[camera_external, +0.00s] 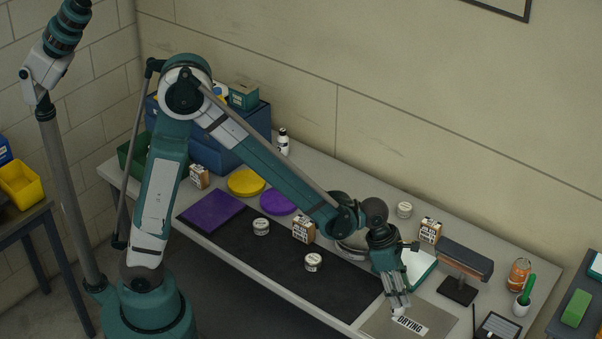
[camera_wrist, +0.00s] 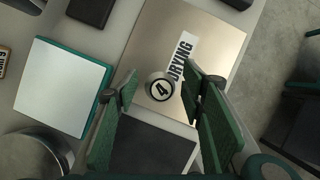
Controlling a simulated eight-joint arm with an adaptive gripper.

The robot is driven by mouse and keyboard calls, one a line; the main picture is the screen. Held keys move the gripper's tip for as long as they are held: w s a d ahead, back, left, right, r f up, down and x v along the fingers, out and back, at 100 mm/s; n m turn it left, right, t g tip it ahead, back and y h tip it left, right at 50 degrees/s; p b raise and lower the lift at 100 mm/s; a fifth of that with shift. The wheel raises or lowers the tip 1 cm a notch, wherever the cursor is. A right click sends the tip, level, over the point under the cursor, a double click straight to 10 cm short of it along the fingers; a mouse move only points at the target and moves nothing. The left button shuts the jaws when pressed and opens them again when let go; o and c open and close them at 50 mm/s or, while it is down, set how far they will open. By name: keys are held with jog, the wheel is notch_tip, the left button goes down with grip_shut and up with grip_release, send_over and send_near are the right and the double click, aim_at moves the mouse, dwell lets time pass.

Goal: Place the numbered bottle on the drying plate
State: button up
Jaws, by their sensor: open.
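The numbered bottle shows in the wrist view as a round cap with a black 4 (camera_wrist: 160,88), seen from above. It stands between the two green fingers of my gripper (camera_wrist: 163,82), with gaps on both sides. My gripper is open. The drying plate (camera_wrist: 148,50) is a tan square with a white DRYING label; the bottle appears over its near part, partly covering the label's end. In the external view my gripper (camera_external: 398,305) points down over the drying plate (camera_external: 440,318). The bottle's body is mostly hidden, so its base contact is not clear.
A white pad with a teal edge (camera_wrist: 60,85) and a round metal dish (camera_wrist: 32,155) lie left of the gripper. A dark lamp-like stand (camera_external: 458,290), an orange can (camera_external: 519,274) and a cup (camera_external: 522,305) stand to the right. A black mat (camera_external: 270,265) covers the table's front.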

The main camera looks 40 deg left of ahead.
jog(key=v, duration=0.7)
dwell(0.8)
jog(key=w+a+r+m+t, duration=0.1)
jog(key=a+r+m, duration=0.25)
jog(key=a, duration=0.55)
jog(key=w+a+r+m+t+y, duration=0.1)
jog(key=a+r+m, duration=0.25)
jog(key=a, duration=0.55)
jog(key=w+a+r+m+t, duration=0.1)
jog(key=a+r+m, duration=0.25)
jog(key=a, duration=0.55)
jog(key=s+a+m+t+y, duration=0.1)
jog(key=s+a+m, duration=0.2)
jog(key=a, duration=0.5)
jog(key=s+a+r+m+t+y, duration=0.1)
jog(key=s+a+m, duration=0.3)
jog(key=a, duration=0.5)
jog(key=s+a+r+m+y, duration=0.1)
jog(key=s+a+m, duration=0.3)
jog(key=a, duration=0.4)
jog(key=shift+a+r+m+t, duration=0.2)
jog(key=shift+a+m+t, duration=0.2)
jog(key=shift+m, duration=0.15)
